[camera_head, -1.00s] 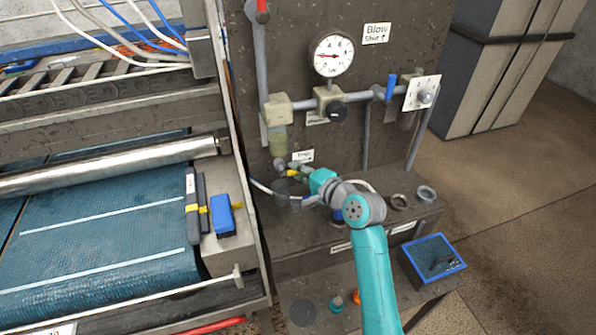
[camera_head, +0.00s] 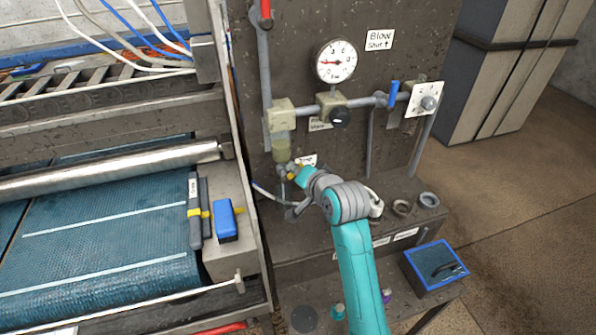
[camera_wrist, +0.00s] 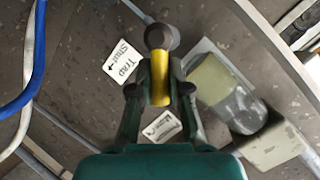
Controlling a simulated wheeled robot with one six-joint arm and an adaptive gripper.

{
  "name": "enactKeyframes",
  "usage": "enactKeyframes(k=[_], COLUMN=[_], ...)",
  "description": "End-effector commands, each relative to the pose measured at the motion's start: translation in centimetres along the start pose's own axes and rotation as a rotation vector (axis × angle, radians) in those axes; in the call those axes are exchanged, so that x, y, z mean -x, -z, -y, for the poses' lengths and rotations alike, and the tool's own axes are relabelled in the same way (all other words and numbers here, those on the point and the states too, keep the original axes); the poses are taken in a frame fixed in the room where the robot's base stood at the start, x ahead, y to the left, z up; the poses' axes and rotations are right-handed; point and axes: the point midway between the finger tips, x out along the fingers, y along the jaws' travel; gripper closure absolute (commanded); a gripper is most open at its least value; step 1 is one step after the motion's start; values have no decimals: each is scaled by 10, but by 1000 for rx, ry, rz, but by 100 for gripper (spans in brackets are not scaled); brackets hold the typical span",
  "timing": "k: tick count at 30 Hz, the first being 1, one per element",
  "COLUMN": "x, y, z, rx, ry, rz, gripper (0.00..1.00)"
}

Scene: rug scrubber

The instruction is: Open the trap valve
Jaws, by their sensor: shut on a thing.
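The trap valve (camera_head: 283,167) sits on the panel below a cloudy bowl, beside a white label (camera_head: 306,160). In the wrist view its yellow lever (camera_wrist: 160,76) runs from a round dark grey valve body (camera_wrist: 158,38) down between my fingers. My gripper (camera_wrist: 160,90) is shut on the yellow lever, one finger on each side. The trap label (camera_wrist: 119,60), reading "Trap Shut" with an arrow, is just left of the lever. In the head view my gripper (camera_head: 297,174) covers most of the lever, so its exact angle is hard to tell there.
The cloudy bowl (camera_wrist: 233,102) and its fitting are close to the right of my gripper. A blue hose (camera_wrist: 25,75) runs at the left. A blue-rimmed tray (camera_head: 436,262) stands lower right.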

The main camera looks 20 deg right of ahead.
Motion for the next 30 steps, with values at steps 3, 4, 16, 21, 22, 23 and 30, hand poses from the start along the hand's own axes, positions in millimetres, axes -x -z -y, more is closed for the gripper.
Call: enactKeyframes(k=[3,4,16,21,22,23,30], x=[0,0,0,0,0,0,0], y=[0,0,0,0,0,0,0], z=[1,1,1,1,1,1,2], rx=[20,23,31,31,31,31,31], ry=[-9,-10,-14,-13,-13,-13,-11], rz=[-3,-4,-6,-6,-6,-6,-7], gripper=[100,100,100,58,58,58,58])
